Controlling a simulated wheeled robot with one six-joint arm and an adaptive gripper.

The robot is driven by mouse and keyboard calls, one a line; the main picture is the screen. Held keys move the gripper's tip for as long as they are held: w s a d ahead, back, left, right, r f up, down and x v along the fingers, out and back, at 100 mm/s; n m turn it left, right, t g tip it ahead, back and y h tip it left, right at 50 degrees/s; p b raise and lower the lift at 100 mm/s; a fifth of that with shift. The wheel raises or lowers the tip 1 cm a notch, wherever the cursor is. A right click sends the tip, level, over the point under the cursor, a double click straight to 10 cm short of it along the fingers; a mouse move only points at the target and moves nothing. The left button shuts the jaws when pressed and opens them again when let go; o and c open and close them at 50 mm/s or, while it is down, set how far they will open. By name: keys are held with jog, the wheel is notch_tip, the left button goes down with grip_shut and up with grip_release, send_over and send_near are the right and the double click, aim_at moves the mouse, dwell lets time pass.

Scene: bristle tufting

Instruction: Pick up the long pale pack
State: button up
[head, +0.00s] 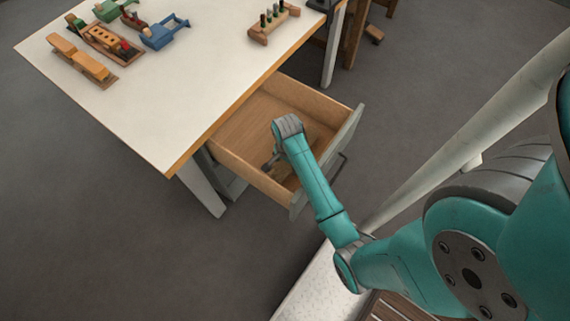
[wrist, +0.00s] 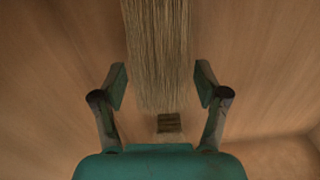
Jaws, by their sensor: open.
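The long pale pack (wrist: 157,50) of straw-coloured bristles lies in the wooden drawer, running from the top edge of the wrist view down to the middle. My gripper (wrist: 161,85) is open, with one finger on each side of the pack's near end. Gaps show between both fingers and the pack in that view, and I cannot tell the height between them. In the head view my gripper (head: 270,164) is down inside the open drawer (head: 240,130), largely hidden by my wrist. I cannot make out the pack in the head view.
A small brown block-like thing (wrist: 170,126) lies just below the pack's end in the wrist view. The drawer's walls and front (head: 335,150) surround my gripper. The white tabletop (head: 170,95) overhangs the drawer and holds wooden fixtures (head: 85,60) and a peg block (head: 273,24).

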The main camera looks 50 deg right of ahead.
jog(key=shift+f, duration=1.15)
jog(key=c, duration=1.3)
jog(key=shift+r, duration=0.1)
